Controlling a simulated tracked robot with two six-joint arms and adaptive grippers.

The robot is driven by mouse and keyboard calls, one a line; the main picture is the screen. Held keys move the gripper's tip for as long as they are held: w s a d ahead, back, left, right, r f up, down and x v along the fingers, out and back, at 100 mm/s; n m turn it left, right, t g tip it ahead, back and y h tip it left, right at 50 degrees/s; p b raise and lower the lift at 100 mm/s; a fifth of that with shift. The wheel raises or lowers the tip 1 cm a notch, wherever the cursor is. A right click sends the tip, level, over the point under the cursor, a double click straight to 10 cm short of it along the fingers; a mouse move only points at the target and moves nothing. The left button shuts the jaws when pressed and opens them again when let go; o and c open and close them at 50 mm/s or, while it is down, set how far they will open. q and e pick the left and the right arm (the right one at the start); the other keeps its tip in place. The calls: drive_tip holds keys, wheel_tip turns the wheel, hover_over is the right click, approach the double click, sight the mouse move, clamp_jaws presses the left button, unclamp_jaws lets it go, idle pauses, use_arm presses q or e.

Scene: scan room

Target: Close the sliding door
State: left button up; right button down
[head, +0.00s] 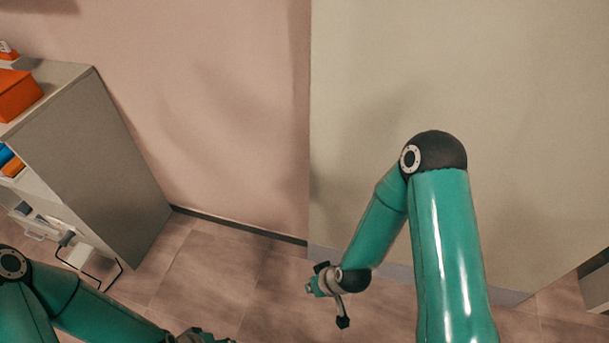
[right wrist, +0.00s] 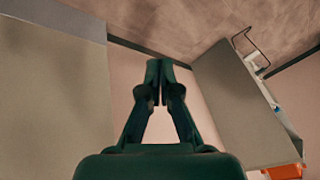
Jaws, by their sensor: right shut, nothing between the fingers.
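The sliding door (head: 400,80) is a large plain beige panel with a grey strip along its bottom, filling the right half of the head view. It also shows at the left of the right wrist view (right wrist: 50,90). Its left edge stands upright against the pink wall. My right gripper (head: 314,285) is low in front of the door's left edge. In the right wrist view its fingers (right wrist: 160,72) are shut and empty, pointing beside the door edge. Contact with the door cannot be told.
A grey cabinet (head: 95,160) with open shelves stands at the left. An orange box (head: 17,95) lies on top. A wire-framed item (head: 95,262) sticks out low by the cabinet. Tiled floor (head: 215,270) is clear between cabinet and door. A dark object (head: 597,280) stands at the right edge.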

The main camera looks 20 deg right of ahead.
drive_tip(key=w+f+n+t+h+b, duration=0.1)
drive_tip(key=w+f+n+t+b, duration=0.3)
drive_tip(key=w, duration=0.8)
drive_tip(key=w+d+r+n+t+h+b, duration=0.2)
drive_tip(key=w+r+n+t+h+b, duration=0.1)
drive_tip(key=w+r+n+t+b, duration=0.3)
drive_tip(key=w+d+r+n+t+h+b, duration=0.1)
drive_tip(key=w+r+n+t+h+b, duration=0.35)
drive_tip(key=w, duration=0.45)
use_arm(q)
wheel_tip(320, 180, down, 17)
drive_tip(key=shift+b, duration=0.35)
use_arm(e)
drive_tip(key=w+d, duration=0.6)
drive_tip(key=w, duration=0.1)
drive_tip(key=shift+g+y, duration=0.35)
drive_tip(key=shift+y, duration=0.1)
use_arm(q)
drive_tip(key=shift+f, duration=0.1)
use_arm(e)
drive_tip(key=shift+a+r+m, duration=0.1)
drive_tip(key=shift+m, duration=0.15)
